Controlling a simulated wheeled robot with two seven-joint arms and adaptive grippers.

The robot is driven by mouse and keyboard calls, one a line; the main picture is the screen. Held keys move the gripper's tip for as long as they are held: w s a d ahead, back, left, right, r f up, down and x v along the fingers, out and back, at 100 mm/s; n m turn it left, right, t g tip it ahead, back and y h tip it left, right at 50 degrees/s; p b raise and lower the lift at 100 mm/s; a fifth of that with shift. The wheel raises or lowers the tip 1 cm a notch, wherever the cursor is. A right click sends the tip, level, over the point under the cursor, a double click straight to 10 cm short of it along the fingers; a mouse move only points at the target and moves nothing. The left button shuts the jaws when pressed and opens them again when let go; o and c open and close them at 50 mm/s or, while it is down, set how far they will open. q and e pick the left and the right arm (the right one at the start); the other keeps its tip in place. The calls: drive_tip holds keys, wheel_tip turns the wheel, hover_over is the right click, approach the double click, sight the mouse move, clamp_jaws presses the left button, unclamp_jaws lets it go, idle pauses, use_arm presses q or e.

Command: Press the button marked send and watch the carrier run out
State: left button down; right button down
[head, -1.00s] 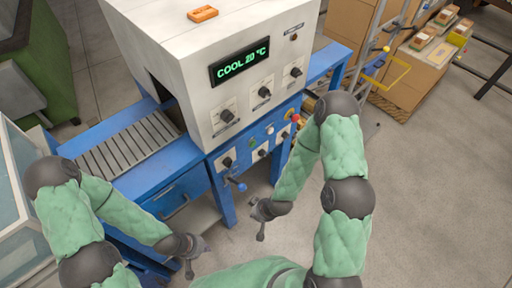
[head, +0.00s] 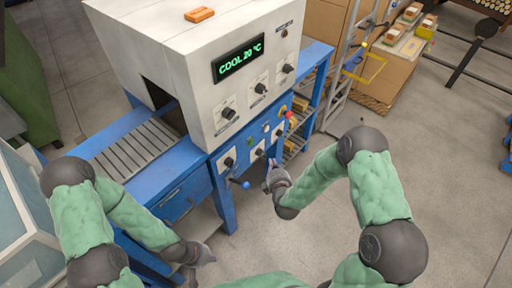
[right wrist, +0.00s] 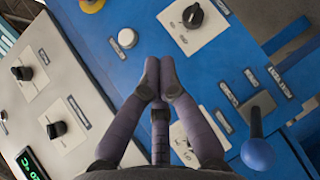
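The white and blue machine (head: 165,45) shows COOL 20 °C on its display (head: 238,57). Its blue front panel (head: 222,180) carries black knobs, small buttons, a red knob on yellow (head: 290,115) and a blue ball lever (head: 243,184). The ball lever also shows in the right wrist view (right wrist: 257,152). No label reading send is legible. My right gripper (head: 271,168) is close in front of the panel; in the right wrist view (right wrist: 159,72) its fingertips are together and empty, hiding part of the panel. My left gripper (head: 204,266) is low, apart from the machine, with fingers spread.
A slatted roller conveyor (head: 135,150) enters the machine's dark opening at the left. An orange block (head: 199,14) lies on top. Cardboard boxes (head: 385,70) and a ladder-like trolley (head: 345,60) stand behind to the right. The floor at the right is open.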

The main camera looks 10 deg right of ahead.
sight(251, 143)
drive_tip(key=shift+d+r+n+t+h, duration=0.2)
drive_tip(key=shift+d+r+n, duration=0.1)
drive_tip(key=shift+r, duration=0.15)
drive_tip(key=shift+d+r+n+t+h, duration=0.2)
drive_tip(key=shift+d+r+n, duration=0.1)
drive_tip(key=shift+r, duration=0.15)
drive_tip(key=shift+a, duration=0.1)
drive_tip(key=w+a+b, duration=0.1)
drive_tip(key=w+a, duration=0.4)
drive_tip(key=w, duration=0.2)
drive_tip(key=shift+w+a, duration=0.1)
drive_tip(key=shift+a, duration=0.1)
idle(1.3)
drive_tip(key=shift+w+a, duration=0.15)
drive_tip(key=shift+w, duration=0.05)
